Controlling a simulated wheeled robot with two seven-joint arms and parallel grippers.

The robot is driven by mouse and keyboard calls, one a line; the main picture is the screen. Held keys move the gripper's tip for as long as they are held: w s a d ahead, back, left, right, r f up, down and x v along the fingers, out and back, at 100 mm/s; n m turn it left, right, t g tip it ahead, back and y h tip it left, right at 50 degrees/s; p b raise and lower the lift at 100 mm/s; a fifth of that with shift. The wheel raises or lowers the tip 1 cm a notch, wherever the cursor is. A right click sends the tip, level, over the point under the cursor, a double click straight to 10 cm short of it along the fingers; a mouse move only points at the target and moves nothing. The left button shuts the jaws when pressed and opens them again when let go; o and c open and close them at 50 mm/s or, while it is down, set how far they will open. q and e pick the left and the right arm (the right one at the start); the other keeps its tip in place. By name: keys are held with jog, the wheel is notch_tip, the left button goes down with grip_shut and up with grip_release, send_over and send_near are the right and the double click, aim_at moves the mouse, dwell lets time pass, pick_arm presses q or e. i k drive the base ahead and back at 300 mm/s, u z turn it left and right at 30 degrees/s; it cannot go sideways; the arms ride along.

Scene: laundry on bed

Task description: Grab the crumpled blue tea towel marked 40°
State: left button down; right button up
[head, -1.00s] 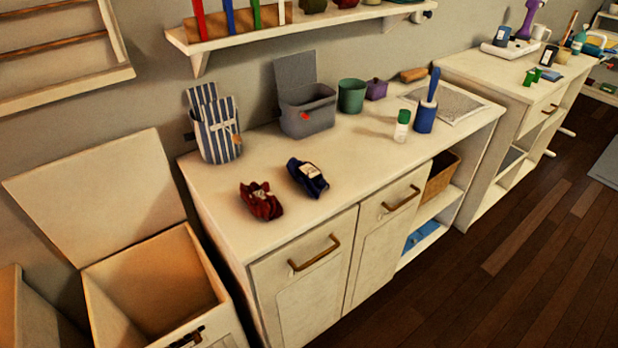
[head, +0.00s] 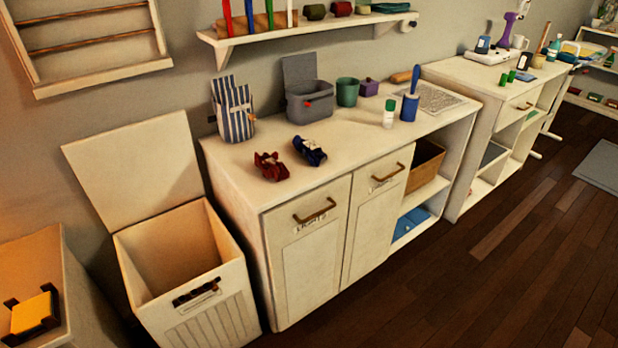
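A crumpled dark blue cloth (head: 309,151) with a pale tag lies on the white counter (head: 345,140). A crumpled dark red cloth (head: 271,166) lies just left of it, close to the counter's front edge. The writing on the blue cloth's tag is too small to read, so I cannot tell if it says 40°. Neither of my grippers shows in the head view.
On the counter behind the cloths stand a striped bag (head: 234,112), a grey lidded bin (head: 310,103), a green pot (head: 347,91) and a blue-handled roller (head: 410,97). An open white hamper (head: 190,290) stands left of the counter. Dark floor (head: 480,285) is clear at the right.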

aim_at(312, 149)
jog(key=z, duration=0.55)
jog(key=k, duration=0.25)
jog(key=u, duration=1.6)
jog(key=i, duration=0.75)
jog(key=z, duration=0.15)
